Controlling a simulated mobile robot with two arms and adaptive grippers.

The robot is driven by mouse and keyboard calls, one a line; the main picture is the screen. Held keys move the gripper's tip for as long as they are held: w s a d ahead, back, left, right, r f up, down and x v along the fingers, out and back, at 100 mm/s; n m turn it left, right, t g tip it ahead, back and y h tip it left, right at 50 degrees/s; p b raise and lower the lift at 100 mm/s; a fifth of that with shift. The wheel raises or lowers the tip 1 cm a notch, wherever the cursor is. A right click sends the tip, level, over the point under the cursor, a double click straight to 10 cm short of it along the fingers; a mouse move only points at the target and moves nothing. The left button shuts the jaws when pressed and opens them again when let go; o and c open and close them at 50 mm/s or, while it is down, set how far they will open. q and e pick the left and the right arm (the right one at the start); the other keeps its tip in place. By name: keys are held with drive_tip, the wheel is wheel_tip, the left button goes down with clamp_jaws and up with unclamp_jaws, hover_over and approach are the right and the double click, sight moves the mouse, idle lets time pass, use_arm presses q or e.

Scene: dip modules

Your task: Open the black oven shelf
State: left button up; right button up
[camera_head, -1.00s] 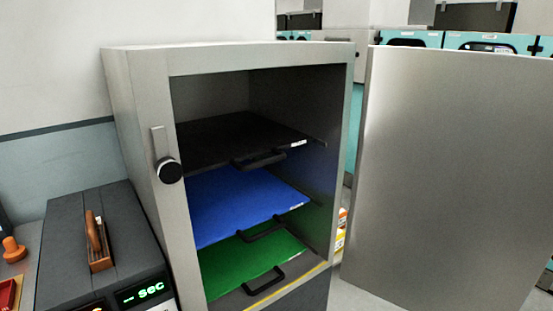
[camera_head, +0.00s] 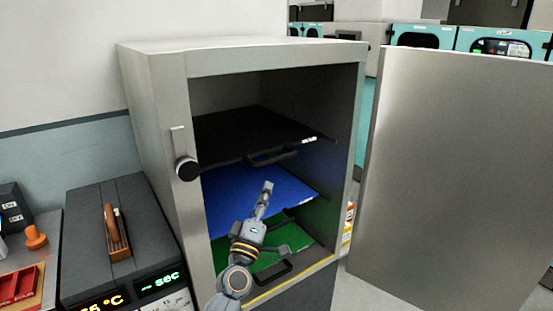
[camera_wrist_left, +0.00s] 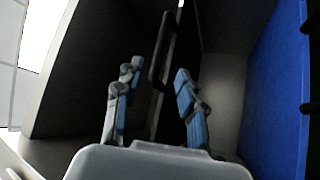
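The black oven shelf (camera_head: 246,138) is the top one inside the grey oven and shows no clear pull-out. Its dark handle (camera_head: 273,156) is at its front edge. My left gripper (camera_head: 266,188) is in front of the blue shelf, below and apart from that handle, pointing up and inward. In the left wrist view my left gripper (camera_wrist_left: 157,82) is open and empty. My right gripper is not in view.
The oven door (camera_head: 450,170) stands wide open at the right. The blue shelf (camera_head: 232,195) and the green shelf (camera_head: 238,258) lie below the black one. A dark heating unit (camera_head: 85,240) with a display stands left of the oven.

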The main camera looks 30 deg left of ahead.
sight(277, 160)
use_arm(q)
drive_tip(key=p+x, duration=0.1)
drive_tip(key=x, duration=1)
drive_tip(key=shift+w, duration=0.15)
drive_tip(key=shift+w+a+r, duration=0.15)
drive_tip(key=shift+w+r, duration=0.05)
drive_tip(key=shift+w, duration=0.4)
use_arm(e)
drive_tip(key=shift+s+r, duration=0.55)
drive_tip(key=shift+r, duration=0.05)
use_arm(q)
clamp_jaws()
